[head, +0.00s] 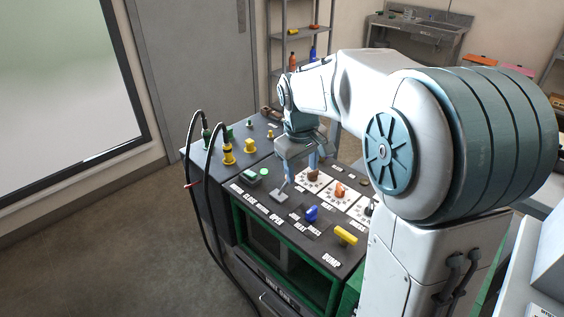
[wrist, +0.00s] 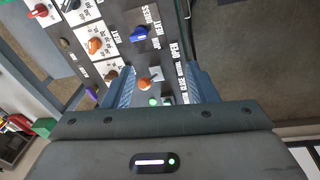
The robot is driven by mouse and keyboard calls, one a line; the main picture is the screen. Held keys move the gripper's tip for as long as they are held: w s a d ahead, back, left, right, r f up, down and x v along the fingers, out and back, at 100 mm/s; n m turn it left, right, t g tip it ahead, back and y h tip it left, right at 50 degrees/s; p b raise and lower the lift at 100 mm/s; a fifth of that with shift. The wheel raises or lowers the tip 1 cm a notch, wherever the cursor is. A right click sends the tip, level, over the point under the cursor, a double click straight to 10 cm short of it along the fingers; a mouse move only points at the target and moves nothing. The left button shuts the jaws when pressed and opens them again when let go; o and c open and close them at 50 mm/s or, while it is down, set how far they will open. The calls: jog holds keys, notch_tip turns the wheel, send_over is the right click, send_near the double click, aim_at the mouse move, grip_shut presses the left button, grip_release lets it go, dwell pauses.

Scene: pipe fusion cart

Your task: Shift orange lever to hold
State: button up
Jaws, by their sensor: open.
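The orange lever's rounded top (wrist: 144,82) shows in the wrist view, over a pale grey plate and between the two fingers, nearer the left one. It appears clear of both fingers. My gripper (wrist: 158,72) is open and points down at the panel. In the head view my gripper (head: 301,171) is above the front of the cart panel, and I cannot make out the orange lever there. Which label the lever points to is unclear.
A blue lever (head: 312,213), a yellow lever (head: 345,235), an orange knob (head: 340,190) and a brown knob (head: 313,174) stand close by to the right. A green button (head: 263,172) is to the left. Black hoses (head: 207,190) loop at the cart's left side.

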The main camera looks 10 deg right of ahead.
jog(key=w+f+n+g+p, duration=0.15)
jog(key=w+f+n, duration=0.25)
jog(key=w, duration=1.1)
jog(key=p, duration=0.3)
send_near(285, 186)
jog(key=shift+t, duration=0.25)
jog(key=f, duration=0.2)
jog(key=d+f, duration=0.1)
jog(key=f, duration=0.1)
jog(key=s+d+f, duration=0.1)
jog(key=f, duration=0.2)
jog(key=shift+d, duration=0.2)
